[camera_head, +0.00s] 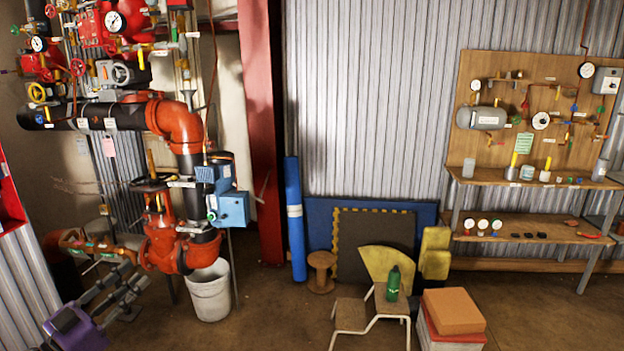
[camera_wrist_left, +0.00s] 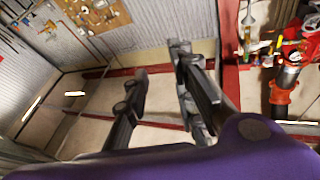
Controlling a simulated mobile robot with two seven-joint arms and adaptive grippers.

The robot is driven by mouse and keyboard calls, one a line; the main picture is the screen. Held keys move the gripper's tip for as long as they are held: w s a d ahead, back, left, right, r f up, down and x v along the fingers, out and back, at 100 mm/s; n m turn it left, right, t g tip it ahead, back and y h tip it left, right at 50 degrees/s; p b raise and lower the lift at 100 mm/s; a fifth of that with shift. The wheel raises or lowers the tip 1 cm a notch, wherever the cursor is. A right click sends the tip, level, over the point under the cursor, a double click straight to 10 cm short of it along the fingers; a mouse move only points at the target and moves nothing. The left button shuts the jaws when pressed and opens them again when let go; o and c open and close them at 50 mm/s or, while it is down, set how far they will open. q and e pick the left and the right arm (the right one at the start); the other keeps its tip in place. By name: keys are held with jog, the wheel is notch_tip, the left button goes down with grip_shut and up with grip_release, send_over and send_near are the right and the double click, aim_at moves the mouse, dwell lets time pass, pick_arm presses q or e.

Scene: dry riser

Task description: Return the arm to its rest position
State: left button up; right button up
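My left gripper (camera_head: 130,278) has a purple body and dark fingers. In the head view it is low at the left, in front of the red valve and pipework, pointing up and to the right. In the left wrist view the two fingers of the same gripper (camera_wrist_left: 160,62) stand apart with a gap between them and nothing held. My right gripper is in neither view.
An orange-red valve (camera_head: 165,240) and pipe elbow (camera_head: 176,124) stand near the left gripper. A white bucket (camera_head: 208,292) is below. Floor shows between.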

pick_arm(q)
jog(key=w+a+f+g+y, duration=0.1)
jog(key=a+f+g+y, duration=0.4)
jog(key=a+f+y, duration=1.15)
jog(key=s+d+f+n+g+h, duration=0.2)
jog(key=s+d+f+g+h, duration=0.15)
jog(key=s+d+f, duration=0.8)
jog(key=s+d+f+n+g+h, duration=0.1)
jog(key=s+d+f, duration=0.55)
jog(key=s, duration=0.25)
jog(key=s+d+f+n+h, duration=0.1)
jog(key=s+d+f+h, duration=0.1)
jog(key=s+d+f, duration=0.5)
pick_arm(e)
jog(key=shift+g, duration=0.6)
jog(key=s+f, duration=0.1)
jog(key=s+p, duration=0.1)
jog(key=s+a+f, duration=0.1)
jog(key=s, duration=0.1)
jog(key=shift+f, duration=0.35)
pick_arm(q)
jog(key=s+d+r+n, duration=0.3)
jog(key=s+d, duration=0.8)
jog(key=shift+d+r+g, duration=0.2)
jog(key=shift+r+g, duration=0.1)
jog(key=shift+g, duration=0.05)
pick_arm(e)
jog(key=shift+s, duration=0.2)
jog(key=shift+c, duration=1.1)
